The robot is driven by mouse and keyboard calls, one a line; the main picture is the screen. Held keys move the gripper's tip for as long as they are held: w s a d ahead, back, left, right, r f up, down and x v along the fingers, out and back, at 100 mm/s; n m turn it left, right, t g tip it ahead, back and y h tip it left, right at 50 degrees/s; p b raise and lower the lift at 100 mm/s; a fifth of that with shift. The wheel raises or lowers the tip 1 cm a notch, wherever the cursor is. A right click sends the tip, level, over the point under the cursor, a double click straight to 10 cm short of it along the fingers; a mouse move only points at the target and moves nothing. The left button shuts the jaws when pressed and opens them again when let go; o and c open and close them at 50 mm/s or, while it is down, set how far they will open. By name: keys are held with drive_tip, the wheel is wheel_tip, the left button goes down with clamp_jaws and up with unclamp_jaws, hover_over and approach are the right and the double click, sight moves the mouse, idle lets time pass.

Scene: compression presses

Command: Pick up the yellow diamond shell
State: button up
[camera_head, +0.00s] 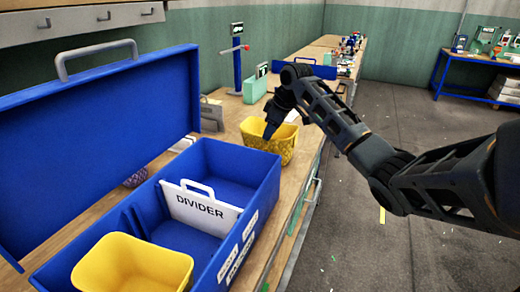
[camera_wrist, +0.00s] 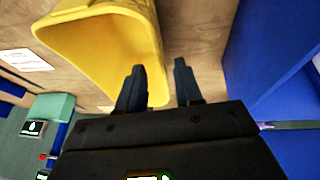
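A yellow container with a diamond-like pattern on its side (camera_head: 281,147) stands on the wooden bench beyond the blue box; it appears to be the yellow diamond shell. In the wrist view, the yellow container (camera_wrist: 100,42) fills the upper left. My gripper (camera_wrist: 158,66) has its two fingers apart, one over the container's inside and the other over bare wood, with the wall's edge seen between them. I cannot tell whether the fingers touch it.
A blue box with a raised lid (camera_head: 90,130) stands nearby on the bench. It holds a white divider (camera_head: 199,208) and a smooth yellow bin (camera_head: 130,268). A dark blue stand (camera_head: 238,60) and a teal device (camera_head: 256,86) are behind. Open floor lies right of the bench.

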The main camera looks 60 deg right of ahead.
sight(266, 148)
drive_tip(key=shift+p+x, duration=0.5)
drive_tip(key=shift+x, duration=3.1)
drive_tip(key=shift+s+f, duration=0.2)
drive_tip(key=shift+f, duration=0.15)
clamp_jaws()
drive_tip(key=shift+d, duration=0.1)
